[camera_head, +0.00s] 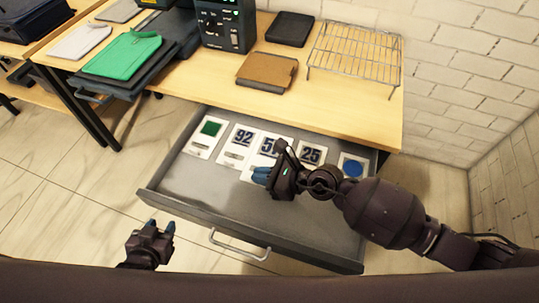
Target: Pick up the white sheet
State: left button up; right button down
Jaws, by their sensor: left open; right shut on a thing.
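White sheets lie in a row in the open grey drawer (210,190). One bears a green square (204,140), one the number 92 (236,152), one a number starting with 5 (263,148), one the number 25 (311,153) and one a blue disc (353,166). My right gripper (268,167) is down in the drawer, shut on the white sheet with the 5, whose right part it hides. The exact grip on its edge is hidden. My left gripper (160,227) is open and empty, outside the drawer at its front left.
A brick wall stands at right. The drawer's front half is clear.

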jog(key=s+a, duration=0.1)
jog(key=s, duration=0.2)
jog(key=s+a+p, duration=0.1)
jog(key=s, duration=0.3)
jog(key=s+a, duration=0.1)
jog(key=s, duration=0.2)
jog(key=shift+s+a+p, duration=0.25)
jog(key=shift+s+p, duration=0.1)
jog(key=shift+p, duration=0.05)
pick_arm(q)
jog(key=r, duration=0.3)
jog(key=shift+w, duration=0.25)
pick_arm(e)
jog(key=shift+s, duration=0.1)
pick_arm(q)
jog(key=shift+s+f, duration=0.1)
jog(key=shift+s, duration=0.05)
pick_arm(e)
jog(key=shift+r, duration=0.1)
